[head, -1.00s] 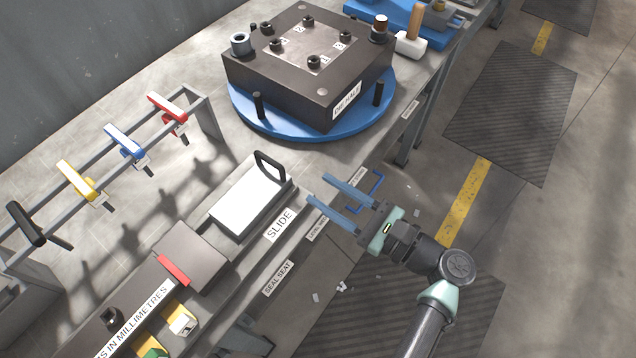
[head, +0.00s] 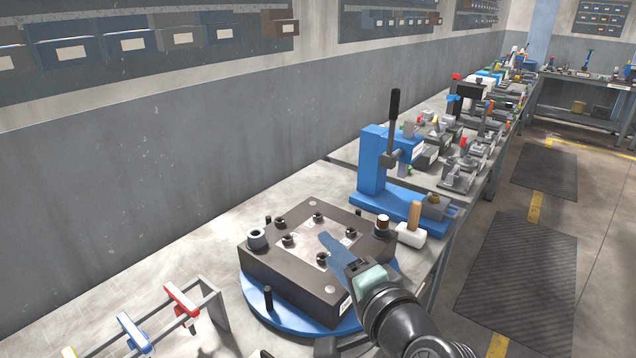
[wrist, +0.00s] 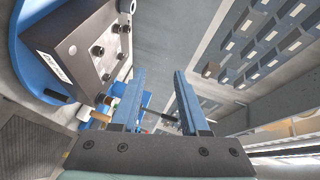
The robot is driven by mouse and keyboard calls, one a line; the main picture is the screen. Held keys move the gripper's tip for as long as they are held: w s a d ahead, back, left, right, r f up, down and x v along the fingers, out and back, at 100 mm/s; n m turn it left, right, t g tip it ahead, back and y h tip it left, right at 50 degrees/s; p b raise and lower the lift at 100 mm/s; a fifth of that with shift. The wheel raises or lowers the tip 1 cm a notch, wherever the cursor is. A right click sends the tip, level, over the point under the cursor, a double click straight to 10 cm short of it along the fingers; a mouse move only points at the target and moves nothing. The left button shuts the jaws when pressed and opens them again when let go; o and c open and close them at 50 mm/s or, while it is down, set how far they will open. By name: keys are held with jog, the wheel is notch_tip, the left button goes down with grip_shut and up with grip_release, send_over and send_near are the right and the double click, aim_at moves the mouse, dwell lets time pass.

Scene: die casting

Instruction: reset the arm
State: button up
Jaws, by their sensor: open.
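My gripper (head: 330,245) shows in the head view in front of the dark die block, its blue fingers seen nearly edge on. In the wrist view my gripper (wrist: 157,100) has its two blue fingers apart with nothing held between them. The die block (head: 290,275), with several bolts on top, sits on a round blue turntable (head: 262,310) on the bench. The block also shows in the wrist view (wrist: 88,52), at the upper left. I cannot tell the exact gap between the fingers and the block.
A blue lever press (head: 372,160) and a white-headed mallet (head: 411,235) stand beyond the block. A rack with red (head: 181,300) and blue (head: 134,333) handled pieces is at the lower left. Bins (head: 130,42) hang on the wall. Floor is open at right.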

jog(key=s+a+r+n+t+h+p, duration=0.15)
jog(key=r+n+t, duration=0.25)
jog(key=r, duration=0.9)
jog(key=s+r+n+t+h+p, duration=0.1)
jog(key=s+r+n+t+h, duration=0.15)
jog(key=r, duration=1.15)
jog(key=s+a+r+n+t+h+p, duration=0.1)
jog(key=s+r+n+t, duration=0.3)
jog(key=s+r, duration=0.9)
jog(key=shift+r+t+h, duration=0.7)
jog(key=shift+r+t, duration=0.1)
jog(key=shift+t, duration=0.45)
jog(key=shift+f+n, duration=0.1)
jog(key=shift+n, duration=0.15)
